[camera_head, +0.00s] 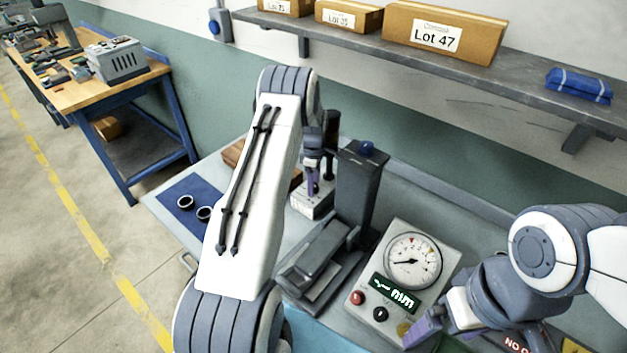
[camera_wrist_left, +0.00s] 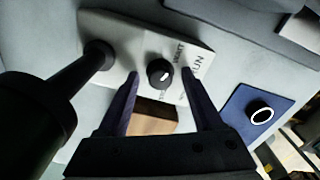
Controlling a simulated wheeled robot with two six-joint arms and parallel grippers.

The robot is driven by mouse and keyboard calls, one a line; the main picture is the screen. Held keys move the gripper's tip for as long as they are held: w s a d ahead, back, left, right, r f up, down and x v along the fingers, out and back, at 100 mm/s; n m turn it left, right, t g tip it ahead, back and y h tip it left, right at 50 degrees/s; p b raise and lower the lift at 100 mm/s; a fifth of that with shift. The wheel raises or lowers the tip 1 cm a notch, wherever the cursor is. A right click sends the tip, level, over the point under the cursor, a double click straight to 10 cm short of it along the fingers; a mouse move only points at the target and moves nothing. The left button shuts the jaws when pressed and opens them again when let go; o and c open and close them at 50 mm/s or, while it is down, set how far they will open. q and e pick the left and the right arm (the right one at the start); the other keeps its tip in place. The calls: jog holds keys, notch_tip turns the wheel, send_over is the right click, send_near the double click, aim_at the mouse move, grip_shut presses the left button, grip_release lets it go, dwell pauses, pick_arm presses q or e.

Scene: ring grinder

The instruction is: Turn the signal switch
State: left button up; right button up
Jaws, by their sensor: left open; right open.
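The signal switch is a round black knob (camera_wrist_left: 160,73) with a short white mark, on a pale box (camera_wrist_left: 118,40) lettered beside the knob; "RUN" is legible. In the head view the box (camera_head: 312,205) stands on the bench, with the knob hidden behind my left gripper (camera_head: 316,182). That gripper points down over the box. In the left wrist view its open purple fingers (camera_wrist_left: 160,76) appear on either side of the knob; I cannot tell whether they touch it. My right gripper (camera_head: 438,336) is open and empty at the front right, beside the gauge unit.
A dark post (camera_wrist_left: 98,56) rises from the box close to the left finger. A tall dark grinder stand (camera_head: 361,190) is right of the box. A gauge unit (camera_head: 442,262) stands further right. Dark rings (camera_head: 185,202) lie on a blue mat (camera_head: 181,188). A shelf (camera_head: 350,38) runs above.

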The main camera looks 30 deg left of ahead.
pick_arm(q)
grip_shut()
